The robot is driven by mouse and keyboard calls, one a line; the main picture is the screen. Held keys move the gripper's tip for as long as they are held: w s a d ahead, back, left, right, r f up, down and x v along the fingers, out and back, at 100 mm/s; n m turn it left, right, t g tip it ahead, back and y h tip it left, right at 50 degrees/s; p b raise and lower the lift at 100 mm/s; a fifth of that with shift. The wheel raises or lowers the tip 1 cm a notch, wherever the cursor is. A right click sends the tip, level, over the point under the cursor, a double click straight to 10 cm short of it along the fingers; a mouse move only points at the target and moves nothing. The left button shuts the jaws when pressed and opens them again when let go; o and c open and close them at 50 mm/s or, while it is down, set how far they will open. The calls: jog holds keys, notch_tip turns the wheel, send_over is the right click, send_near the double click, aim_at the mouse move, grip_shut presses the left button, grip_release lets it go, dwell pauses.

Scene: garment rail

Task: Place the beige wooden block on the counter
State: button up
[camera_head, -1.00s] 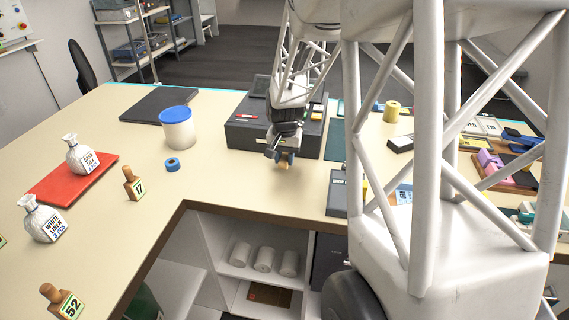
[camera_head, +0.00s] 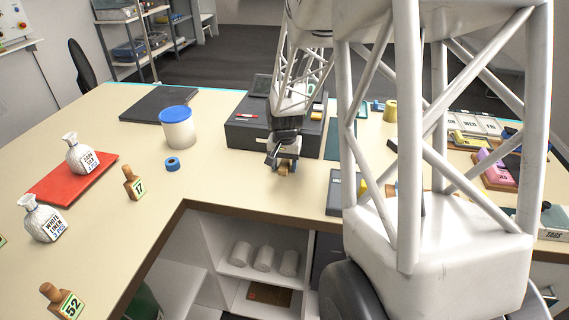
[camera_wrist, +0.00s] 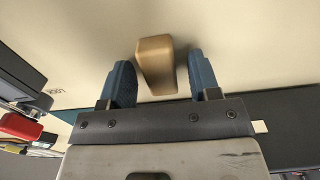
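The beige wooden block (camera_head: 283,169) is at the tip of my gripper (camera_head: 282,163), over the counter (camera_head: 235,190) near its front edge. In the wrist view the block (camera_wrist: 155,62) shows between the two blue fingers of my gripper (camera_wrist: 160,78). A gap shows on each side of it, so the fingers are open and not closed on it. The block appears to be on the pale counter surface (camera_wrist: 60,25), but its underside is hidden and contact cannot be told for sure.
A grey box-shaped device (camera_head: 245,128) stands just behind my gripper. A white tub with a blue lid (camera_head: 178,130) and a blue tape roll (camera_head: 172,164) stand to the left. Bare counter lies between them and the front edge. My arm hides part of the right side.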

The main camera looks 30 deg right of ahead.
aim_at(285, 164)
jog(key=shift+r, duration=0.1)
notch_tip(285, 164, up, 12)
dwell(0.9)
dwell(0.5)
jog(key=s+a+r+n+t, duration=0.1)
jog(key=s+a+r+n, duration=0.45)
jog(key=s+a, duration=0.7)
jog(key=s+a+r+n+t, duration=0.1)
jog(key=s+a+n, duration=0.2)
jog(key=s+a, duration=0.7)
jog(key=s, duration=0.3)
jog(key=shift+s+a+r+t, duration=0.2)
jog(key=shift+s+a+t, duration=0.1)
jog(key=shift+a, duration=0.1)
